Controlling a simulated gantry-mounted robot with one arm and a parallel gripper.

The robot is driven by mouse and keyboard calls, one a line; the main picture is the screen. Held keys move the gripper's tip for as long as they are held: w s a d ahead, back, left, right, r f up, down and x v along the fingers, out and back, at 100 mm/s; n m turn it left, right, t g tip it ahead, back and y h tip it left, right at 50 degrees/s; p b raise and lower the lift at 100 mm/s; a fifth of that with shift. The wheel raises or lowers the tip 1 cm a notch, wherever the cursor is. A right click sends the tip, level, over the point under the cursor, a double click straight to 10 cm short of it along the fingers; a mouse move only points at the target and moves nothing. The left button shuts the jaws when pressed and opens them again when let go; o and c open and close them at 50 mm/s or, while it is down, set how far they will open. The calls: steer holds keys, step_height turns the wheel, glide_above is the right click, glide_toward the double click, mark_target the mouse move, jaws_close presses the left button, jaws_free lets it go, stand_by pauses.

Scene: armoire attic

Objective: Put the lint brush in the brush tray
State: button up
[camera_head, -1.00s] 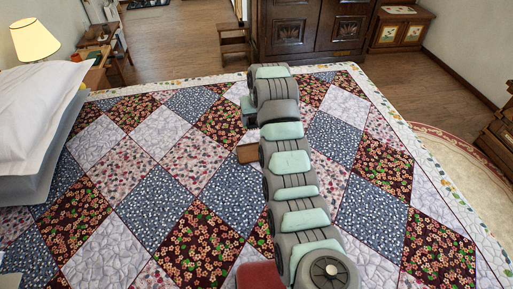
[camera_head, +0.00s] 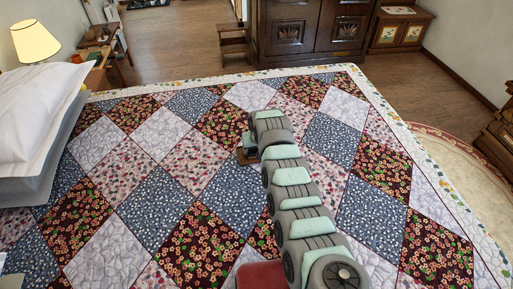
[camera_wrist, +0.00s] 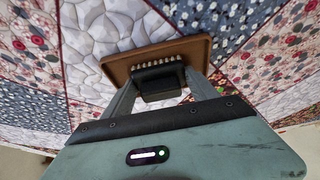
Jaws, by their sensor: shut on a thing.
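The lint brush (camera_wrist: 162,88) shows in the wrist view as a dark block with a row of pale bristles along its far edge. My gripper (camera_wrist: 162,90) is shut on it, with one grey finger on either side. The brown brush tray (camera_wrist: 120,68) lies on the quilt directly beyond and below the brush, and the brush overlaps it in the picture. I cannot tell whether they touch. In the head view the tray (camera_head: 242,160) shows as a small brown edge beside my arm. My gripper (camera_head: 249,145) is just above it there, and the brush is hard to make out.
The patchwork quilt (camera_head: 170,200) on the bed is mostly clear. A dark red object (camera_head: 262,276) lies at the near edge. White pillows (camera_head: 35,115) are at the left. A lit lamp (camera_head: 35,42), a wooden stool (camera_head: 234,42) and an armoire (camera_head: 310,30) stand beyond the bed.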

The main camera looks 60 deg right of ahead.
steer(key=shift+f, duration=0.1)
steer(key=o, duration=1.3)
steer(key=shift+r, duration=0.2)
steer(key=shift+r, duration=0.4)
steer(key=v, duration=1.1)
steer(key=shift+s+a+r, duration=0.1)
steer(key=shift+s+r, duration=0.05)
